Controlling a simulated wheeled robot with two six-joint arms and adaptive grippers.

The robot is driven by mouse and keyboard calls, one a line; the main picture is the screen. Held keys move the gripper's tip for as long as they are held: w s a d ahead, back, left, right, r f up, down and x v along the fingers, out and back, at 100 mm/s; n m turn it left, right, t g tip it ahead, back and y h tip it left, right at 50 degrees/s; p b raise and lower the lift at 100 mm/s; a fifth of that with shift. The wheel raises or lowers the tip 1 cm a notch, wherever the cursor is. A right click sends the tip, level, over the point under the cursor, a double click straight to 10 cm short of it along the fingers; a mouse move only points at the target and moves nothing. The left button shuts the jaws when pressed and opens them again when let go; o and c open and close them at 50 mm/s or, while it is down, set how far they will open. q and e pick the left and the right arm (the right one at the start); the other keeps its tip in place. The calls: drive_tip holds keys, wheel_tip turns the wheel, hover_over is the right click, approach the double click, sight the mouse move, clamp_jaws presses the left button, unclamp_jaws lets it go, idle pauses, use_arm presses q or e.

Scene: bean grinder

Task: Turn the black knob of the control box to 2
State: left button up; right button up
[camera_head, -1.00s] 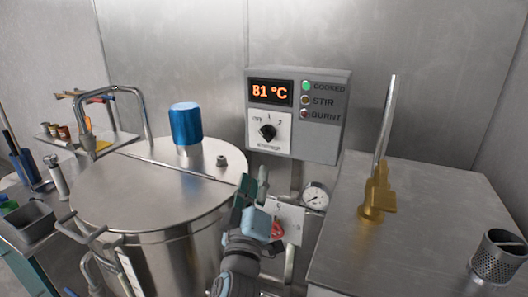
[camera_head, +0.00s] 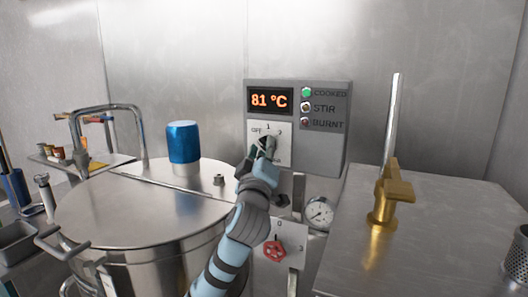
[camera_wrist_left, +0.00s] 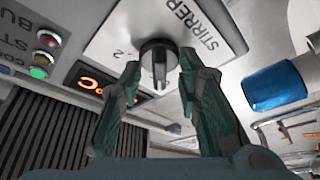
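The control box (camera_head: 330,152) is on the back wall. It shows 81 °C above a white dial plate with OFF and 1 legible in the head view. My left gripper (camera_head: 264,148) is in front of the dial and hides much of the black knob. In the left wrist view the dark round knob (camera_wrist_left: 160,56) with its raised ridge lies between the two fingertips of my left gripper (camera_wrist_left: 160,72). The fingers are apart, one on each side of the knob, and do not clearly press on it. The knob's setting cannot be read for sure. My right gripper is not in view.
A lidded steel kettle (camera_head: 120,215) with a blue cylinder (camera_head: 183,142) stands at the left. A red valve handle (camera_head: 275,250) and a pressure gauge (camera_head: 319,212) are below the box. A steel cabinet (camera_head: 430,240) with a brass valve (camera_head: 388,192) is at the right.

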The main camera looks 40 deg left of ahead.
use_arm(q)
drive_tip(key=shift+s, duration=0.1)
clamp_jaws()
drive_tip(key=shift+r, duration=0.1)
